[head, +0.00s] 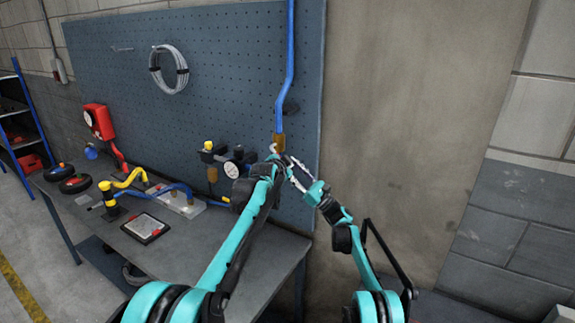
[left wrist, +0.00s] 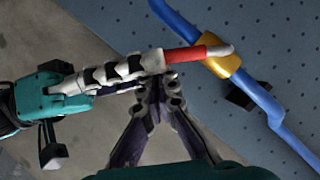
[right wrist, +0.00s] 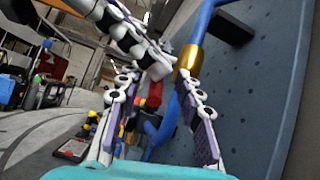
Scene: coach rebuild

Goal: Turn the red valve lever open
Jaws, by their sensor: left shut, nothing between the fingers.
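The red valve lever (left wrist: 186,53) sticks out from a brass valve body (left wrist: 222,62) on a blue pipe, roughly crosswise to the pipe, with a pale end at the valve. It also shows in the right wrist view (right wrist: 154,94), below the brass body (right wrist: 187,62). In the head view the lever is hidden behind my grippers. My left gripper (left wrist: 160,84) is shut and empty, its fingertips just below the lever's outer end. My right gripper (right wrist: 158,82) has its fingers apart, with the lever seen between them; whether they touch it I cannot tell.
A blue pegboard (head: 215,60) stands behind the pipe (head: 287,60). Bare wall (head: 420,110) lies to the right.

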